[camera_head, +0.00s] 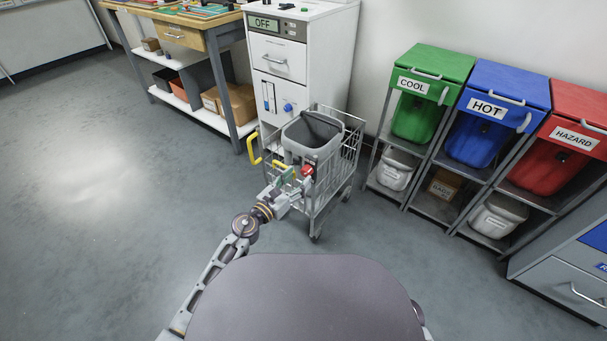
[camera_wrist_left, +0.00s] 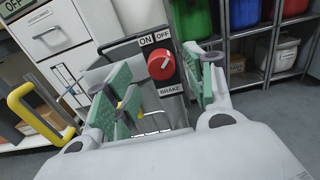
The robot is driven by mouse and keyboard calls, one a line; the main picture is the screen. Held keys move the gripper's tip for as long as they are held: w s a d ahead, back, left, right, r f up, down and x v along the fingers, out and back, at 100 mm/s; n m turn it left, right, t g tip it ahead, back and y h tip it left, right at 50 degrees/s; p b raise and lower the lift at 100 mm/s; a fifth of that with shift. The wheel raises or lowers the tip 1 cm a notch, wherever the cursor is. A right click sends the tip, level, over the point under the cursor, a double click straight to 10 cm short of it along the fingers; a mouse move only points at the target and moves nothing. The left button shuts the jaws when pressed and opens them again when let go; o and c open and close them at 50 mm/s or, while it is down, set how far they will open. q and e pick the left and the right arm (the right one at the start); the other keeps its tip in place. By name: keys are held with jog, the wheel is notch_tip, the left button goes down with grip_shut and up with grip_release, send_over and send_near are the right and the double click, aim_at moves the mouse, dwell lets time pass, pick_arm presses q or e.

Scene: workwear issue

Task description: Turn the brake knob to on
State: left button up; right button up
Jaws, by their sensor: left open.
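The brake knob (camera_head: 307,170) is a small red knob on the wire cart (camera_head: 340,165), by its yellow handles. In the left wrist view the red knob (camera_wrist_left: 161,66) sits on a dark plate marked ON at left, OFF at right and BRAKE below. Its white mark points up and right, towards OFF. My left gripper (camera_head: 288,181) is at the near side of the cart, close to the knob. In the left wrist view its green-padded fingers (camera_wrist_left: 157,88) are open, with the knob in the gap between them, beyond the tips. I cannot tell any contact. My right gripper is out of view.
A grey bin (camera_head: 313,136) stands in the cart. Behind it is a white cabinet (camera_head: 325,60) with an OFF display. A workbench (camera_head: 221,45) stands at the left. Green, blue and red bins fill a rack (camera_head: 437,205) at the right. The floor at left is clear.

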aim_at(304, 173)
pick_arm(q)
jog(key=shift+x, duration=1.95)
jog(key=c, duration=1)
